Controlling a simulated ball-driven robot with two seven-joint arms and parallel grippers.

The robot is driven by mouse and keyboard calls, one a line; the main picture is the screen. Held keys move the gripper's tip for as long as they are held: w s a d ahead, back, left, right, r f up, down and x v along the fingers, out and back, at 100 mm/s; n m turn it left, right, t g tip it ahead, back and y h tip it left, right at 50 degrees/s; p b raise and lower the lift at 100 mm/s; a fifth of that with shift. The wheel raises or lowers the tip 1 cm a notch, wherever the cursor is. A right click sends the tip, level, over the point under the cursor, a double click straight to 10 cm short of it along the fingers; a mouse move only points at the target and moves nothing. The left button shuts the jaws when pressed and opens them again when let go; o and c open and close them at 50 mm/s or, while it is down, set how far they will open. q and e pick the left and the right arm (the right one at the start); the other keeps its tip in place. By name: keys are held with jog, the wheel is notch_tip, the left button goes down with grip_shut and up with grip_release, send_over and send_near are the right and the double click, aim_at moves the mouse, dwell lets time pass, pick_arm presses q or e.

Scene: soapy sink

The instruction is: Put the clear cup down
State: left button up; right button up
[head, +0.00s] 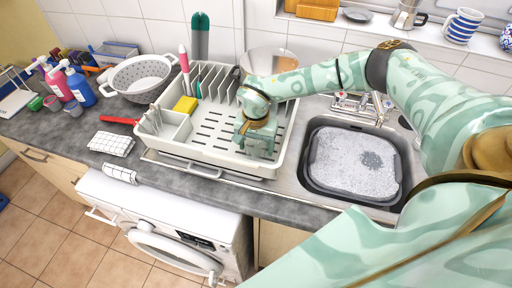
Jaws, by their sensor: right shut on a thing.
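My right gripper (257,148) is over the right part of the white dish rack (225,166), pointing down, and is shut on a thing. I take it to be the clear cup, but its outline cannot be made out against the gripper and rack. Whether its base touches the rack floor cannot be told. My left gripper is not in view.
The rack holds a yellow sponge (185,104) and upright utensils at its left. A sink with a grey basin of suds (352,160) is to the right. A colander (142,78), a red-handled pan and a checked cloth (111,143) lie left.

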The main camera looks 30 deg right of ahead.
jog(key=shift+f, duration=0.6)
jog(key=shift+f, duration=0.1)
jog(key=o, duration=1.1)
notch_tip(320, 180, up, 12)
jog(key=shift+r+p, duration=0.1)
jog(key=shift+p, duration=0.3)
